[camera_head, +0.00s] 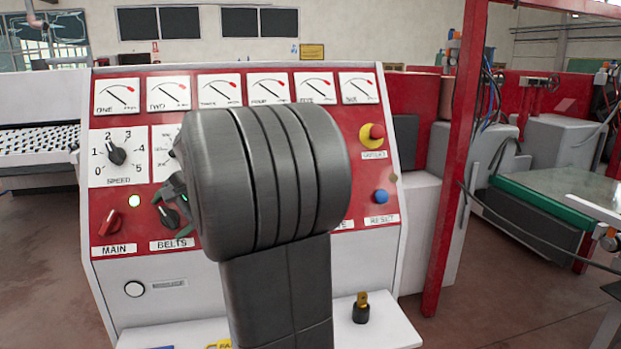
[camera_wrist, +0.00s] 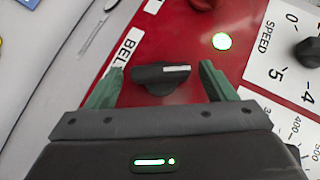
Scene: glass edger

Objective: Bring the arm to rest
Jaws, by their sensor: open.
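My gripper (camera_wrist: 158,88) is open. In the wrist view its two green fingers stand apart on either side of the black BELTS knob (camera_wrist: 162,76), which has a white mark. In the head view my gripper (camera_head: 170,200) shows in part at the BELTS knob (camera_head: 171,217), on the lower left of the red control panel (camera_head: 136,247). My own dark grey arm covers the middle of the panel.
A red MAIN switch (camera_head: 113,221), a lit green lamp (camera_head: 134,201) and the SPEED knob (camera_head: 116,155) lie close by. A red-and-yellow stop button (camera_head: 372,134) and blue RESET button (camera_head: 381,196) are at right. A black-and-brass item (camera_head: 361,308) stands on the front ledge.

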